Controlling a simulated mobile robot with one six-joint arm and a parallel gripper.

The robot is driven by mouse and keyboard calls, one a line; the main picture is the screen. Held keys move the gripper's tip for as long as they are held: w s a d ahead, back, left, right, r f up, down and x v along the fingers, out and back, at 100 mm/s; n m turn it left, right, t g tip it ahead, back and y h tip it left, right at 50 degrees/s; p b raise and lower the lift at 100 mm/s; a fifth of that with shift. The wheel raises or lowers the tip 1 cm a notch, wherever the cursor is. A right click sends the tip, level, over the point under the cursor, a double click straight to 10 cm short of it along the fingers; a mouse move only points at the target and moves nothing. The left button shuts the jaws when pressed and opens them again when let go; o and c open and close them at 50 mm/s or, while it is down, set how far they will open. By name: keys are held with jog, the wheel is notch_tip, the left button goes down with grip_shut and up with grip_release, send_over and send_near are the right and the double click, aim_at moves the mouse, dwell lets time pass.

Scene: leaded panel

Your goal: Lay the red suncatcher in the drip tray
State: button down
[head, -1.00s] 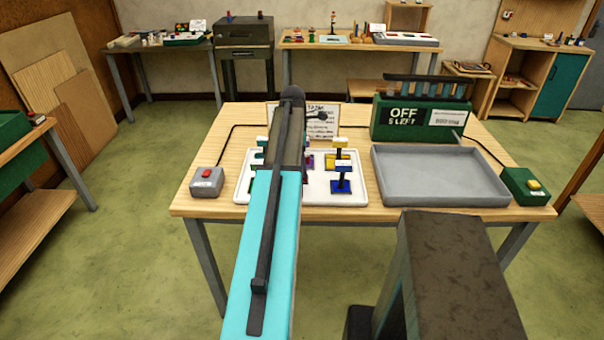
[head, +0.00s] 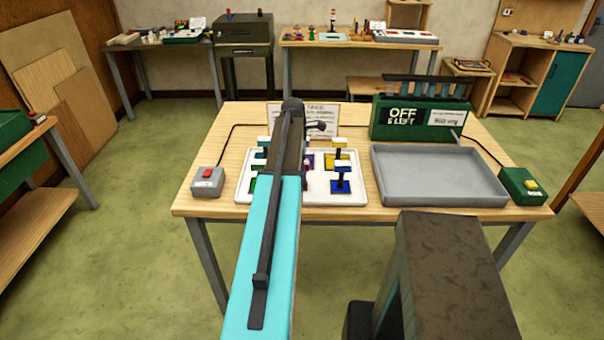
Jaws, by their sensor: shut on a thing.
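My arm (head: 275,225) reaches forward over the white tray (head: 352,199), and its dark far end (head: 320,127) shows above the tray's back part. My gripper's fingers are hidden behind the arm. I cannot see the red suncatcher; part of the white tray is covered by the arm. Several coloured pieces with upright stems stand on the white tray, among them a blue one (head: 341,187) and a yellow one (head: 343,167). The grey drip tray (head: 440,196) lies to the right on the table and is empty.
A green unit (head: 420,118) reading OFF stands behind the drip tray. A sign (head: 338,117) stands at the back.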

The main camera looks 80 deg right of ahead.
jog(key=shift+f, duration=0.15)
jog(key=c, duration=1.4)
grip_release()
jog(key=shift+r, duration=0.3)
jog(key=shift+w+a+r+b, duration=0.1)
jog(key=shift+w+r+b, duration=0.3)
jog(key=shift+r, duration=1.55)
jog(key=shift+w+d+r+b, duration=0.1)
jog(key=shift+r+b, duration=0.5)
jog(key=shift+r, duration=1.3)
jog(key=shift+w+a+r+b, duration=0.1)
jog(key=shift+w+r+b, duration=0.3)
jog(key=shift+r, duration=1.55)
jog(key=shift+s, duration=0.15)
jog(key=shift+r, duration=0.1)
